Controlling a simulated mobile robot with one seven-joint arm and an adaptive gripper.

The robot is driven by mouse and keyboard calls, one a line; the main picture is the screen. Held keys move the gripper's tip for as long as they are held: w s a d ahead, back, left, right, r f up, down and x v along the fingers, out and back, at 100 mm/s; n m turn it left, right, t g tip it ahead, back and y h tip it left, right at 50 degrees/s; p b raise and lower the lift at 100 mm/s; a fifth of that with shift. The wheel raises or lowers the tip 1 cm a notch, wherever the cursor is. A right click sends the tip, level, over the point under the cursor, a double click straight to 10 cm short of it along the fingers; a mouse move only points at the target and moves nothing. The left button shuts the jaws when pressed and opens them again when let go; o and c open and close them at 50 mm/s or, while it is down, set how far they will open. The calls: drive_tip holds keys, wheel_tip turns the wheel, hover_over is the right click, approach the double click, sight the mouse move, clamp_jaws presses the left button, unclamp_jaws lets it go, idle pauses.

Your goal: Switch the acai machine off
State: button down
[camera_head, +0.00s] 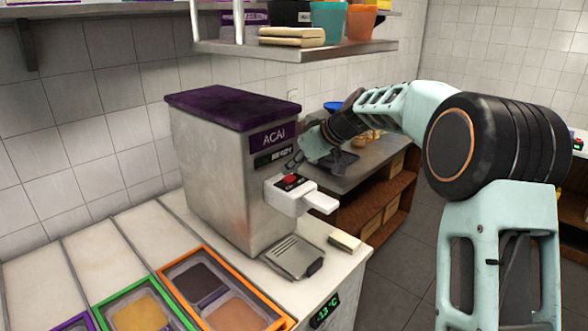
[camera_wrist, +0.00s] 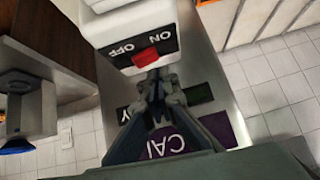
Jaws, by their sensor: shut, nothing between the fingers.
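The acai machine (camera_head: 215,160) is a steel box with a purple top and a sign reading ACAI. Its small display (camera_head: 274,157) seems to read READY. A white dispensing head with a handle (camera_head: 318,200) juts from its front. On that head is a black panel with a red switch (camera_head: 291,179). In the wrist view the red switch (camera_wrist: 146,57) sits beside upside-down ON and OFF labels. My gripper (camera_head: 293,163) is shut and empty, its fingertips (camera_wrist: 156,76) right by the switch. I cannot tell whether they touch it.
A drip tray (camera_head: 293,256) lies below the dispenser on the counter. Topping tubs (camera_head: 207,287) stand at the front left. A shelf (camera_head: 300,48) with cups hangs above the machine. A metal side counter (camera_head: 350,172) stands behind my gripper.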

wheel_tip(320, 180, up, 3)
drive_tip(key=shift+w+d+f+p, duration=0.1)
drive_tip(key=shift+d+p, duration=0.05)
drive_tip(key=shift+p, duration=0.15)
drive_tip(key=b+v, duration=0.2)
drive_tip(key=v, duration=0.8)
drive_tip(key=shift+d, duration=0.25)
